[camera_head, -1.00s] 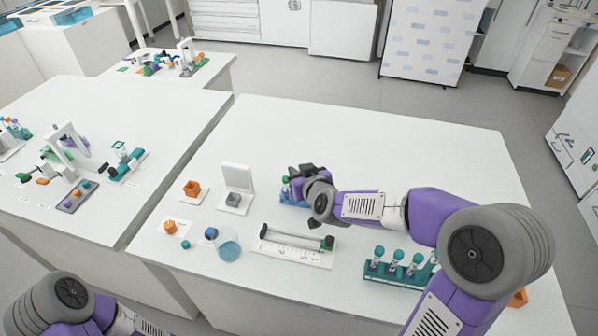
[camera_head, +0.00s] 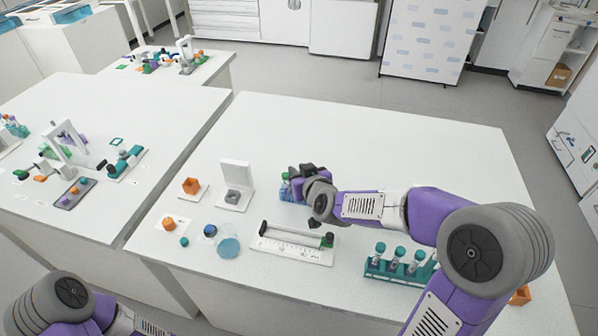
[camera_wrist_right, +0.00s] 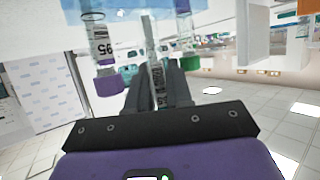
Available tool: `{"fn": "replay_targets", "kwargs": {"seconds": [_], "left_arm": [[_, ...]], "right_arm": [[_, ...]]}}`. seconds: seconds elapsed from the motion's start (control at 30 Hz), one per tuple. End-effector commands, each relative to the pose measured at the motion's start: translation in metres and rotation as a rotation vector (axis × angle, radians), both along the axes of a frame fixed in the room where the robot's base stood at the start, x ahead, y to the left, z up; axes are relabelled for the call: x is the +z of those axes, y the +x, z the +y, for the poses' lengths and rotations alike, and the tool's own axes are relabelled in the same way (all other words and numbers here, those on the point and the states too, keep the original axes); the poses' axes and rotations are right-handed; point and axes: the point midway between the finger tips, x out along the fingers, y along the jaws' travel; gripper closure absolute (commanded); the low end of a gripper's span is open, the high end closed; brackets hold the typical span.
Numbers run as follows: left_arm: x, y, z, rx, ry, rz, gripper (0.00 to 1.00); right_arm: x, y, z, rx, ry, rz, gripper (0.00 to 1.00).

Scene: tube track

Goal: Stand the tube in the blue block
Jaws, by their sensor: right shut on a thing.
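The blue block (camera_head: 286,193) stands on the table, partly hidden behind my right gripper (camera_head: 296,182). In the right wrist view, which looks inverted, the blue block (camera_wrist_right: 80,8) is at the top edge. Two labelled tubes stand in it, one with a purple cap (camera_wrist_right: 108,84) and one with a green cap (camera_wrist_right: 187,62). Between them my right gripper (camera_wrist_right: 156,75) is shut on a clear labelled tube (camera_wrist_right: 153,55), which runs straight toward the block. I cannot tell how deep its end sits. My left gripper is out of view.
A teal rack (camera_head: 385,270) of capped tubes stands to the right, beside my arm. A white tray (camera_head: 290,246) with a bar lies in front. The back is clear.

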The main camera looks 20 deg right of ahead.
Motion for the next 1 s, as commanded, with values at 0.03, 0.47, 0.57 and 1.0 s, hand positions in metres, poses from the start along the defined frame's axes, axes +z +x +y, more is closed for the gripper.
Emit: {"fn": "replay_targets", "kwargs": {"seconds": [0.03, 0.47, 0.57, 1.0], "left_arm": [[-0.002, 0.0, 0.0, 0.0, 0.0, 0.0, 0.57], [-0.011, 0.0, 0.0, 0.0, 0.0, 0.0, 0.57], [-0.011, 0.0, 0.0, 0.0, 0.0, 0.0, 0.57], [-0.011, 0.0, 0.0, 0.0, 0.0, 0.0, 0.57]], "right_arm": [[-0.002, 0.0, 0.0, 0.0, 0.0, 0.0, 0.97], [-0.013, 0.0, 0.0, 0.0, 0.0, 0.001, 0.97], [-0.012, 0.0, 0.0, 0.0, 0.0, 0.0, 0.97], [-0.012, 0.0, 0.0, -0.001, 0.0, 0.0, 0.5]]}}
